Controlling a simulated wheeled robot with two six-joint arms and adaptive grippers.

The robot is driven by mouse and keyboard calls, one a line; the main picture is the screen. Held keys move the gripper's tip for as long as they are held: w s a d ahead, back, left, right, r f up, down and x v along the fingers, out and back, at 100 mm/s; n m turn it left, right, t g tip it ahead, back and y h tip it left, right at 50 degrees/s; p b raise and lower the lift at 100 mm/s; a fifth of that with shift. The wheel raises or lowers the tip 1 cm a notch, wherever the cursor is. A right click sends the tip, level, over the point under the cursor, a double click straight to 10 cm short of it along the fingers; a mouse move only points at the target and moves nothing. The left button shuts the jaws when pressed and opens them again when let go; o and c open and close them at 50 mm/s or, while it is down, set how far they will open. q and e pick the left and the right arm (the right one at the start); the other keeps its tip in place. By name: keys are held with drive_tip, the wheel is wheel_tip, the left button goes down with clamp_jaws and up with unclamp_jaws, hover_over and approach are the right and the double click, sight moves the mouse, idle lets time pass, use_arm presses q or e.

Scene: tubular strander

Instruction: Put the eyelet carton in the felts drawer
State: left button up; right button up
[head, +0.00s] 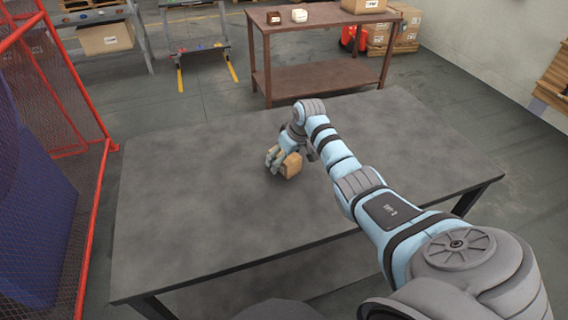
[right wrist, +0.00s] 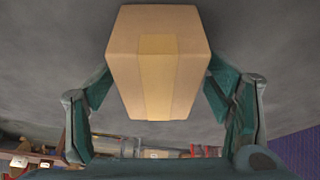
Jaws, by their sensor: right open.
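A small tan carton (head: 291,165), which I take for the eyelet carton, sits on the dark grey table. My right gripper (head: 277,156) is at the carton, low over the table. In the right wrist view the carton (right wrist: 155,65) fills the space between the two open fingers of the gripper (right wrist: 160,90), a pale tape strip down its middle. The fingers stand on either side of it; I cannot tell if they touch it. My left gripper is not in view. I cannot make out a drawer marked for felts.
The grey table (head: 190,215) is otherwise bare. A brown workbench (head: 325,40) behind holds a small brown bin (head: 273,18), a white bin (head: 299,16) and a carton (head: 362,5). A red mesh guard (head: 45,130) stands at the left. Cartons are stacked (head: 405,32) at the back right.

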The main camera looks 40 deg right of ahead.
drive_tip(key=shift+w+f, duration=0.15)
drive_tip(key=shift+f, duration=0.55)
drive_tip(key=shift+r, duration=0.15)
drive_tip(key=shift+c, duration=0.8)
drive_tip(key=c, duration=1.3)
drive_tip(key=shift+c, duration=0.2)
